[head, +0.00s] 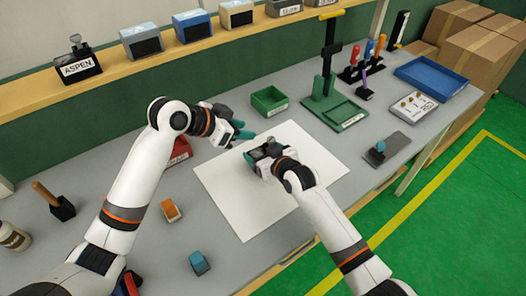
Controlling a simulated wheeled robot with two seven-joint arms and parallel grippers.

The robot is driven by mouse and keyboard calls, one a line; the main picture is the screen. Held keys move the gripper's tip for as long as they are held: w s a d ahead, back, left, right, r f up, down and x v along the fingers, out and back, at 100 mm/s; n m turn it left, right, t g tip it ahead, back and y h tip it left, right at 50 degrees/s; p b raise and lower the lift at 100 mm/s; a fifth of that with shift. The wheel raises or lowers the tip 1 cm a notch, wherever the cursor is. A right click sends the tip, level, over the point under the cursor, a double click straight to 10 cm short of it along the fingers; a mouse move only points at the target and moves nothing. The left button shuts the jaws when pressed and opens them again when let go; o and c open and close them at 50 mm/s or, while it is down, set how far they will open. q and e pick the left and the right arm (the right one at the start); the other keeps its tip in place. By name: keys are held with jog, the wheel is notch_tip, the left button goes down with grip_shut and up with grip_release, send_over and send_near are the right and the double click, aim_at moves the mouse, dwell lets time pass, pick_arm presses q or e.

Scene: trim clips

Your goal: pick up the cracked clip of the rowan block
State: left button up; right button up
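No rowan label is readable, and I cannot make out a cracked clip. A small grey block (270,146) with something on its top is on the white sheet (230,207), largely hidden by my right gripper (262,157). The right gripper is right at this block; whether its fingers are closed on it is hidden. My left gripper (244,130) is just above and left of it in the picture, by the sheet's far left edge. Its teal fingers look apart, with nothing seen between them.
A shelf at the back holds a dark ASPEN block (78,68) and several others. A green bin (269,101), a green press stand (333,100), a blue tray (430,78) and a white parts tray (411,107) stand beyond the sheet. A red bin (180,151) is behind my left arm.

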pick_arm(q)
jog(key=shift+o, duration=1.3)
jog(key=shift+d, duration=0.15)
jog(key=n+g+y, duration=0.2)
jog(key=n+y, duration=0.5)
jog(key=n, duration=0.1)
send_near(271, 139)
jog(key=shift+x, duration=4.35)
jog(key=c, duration=1)
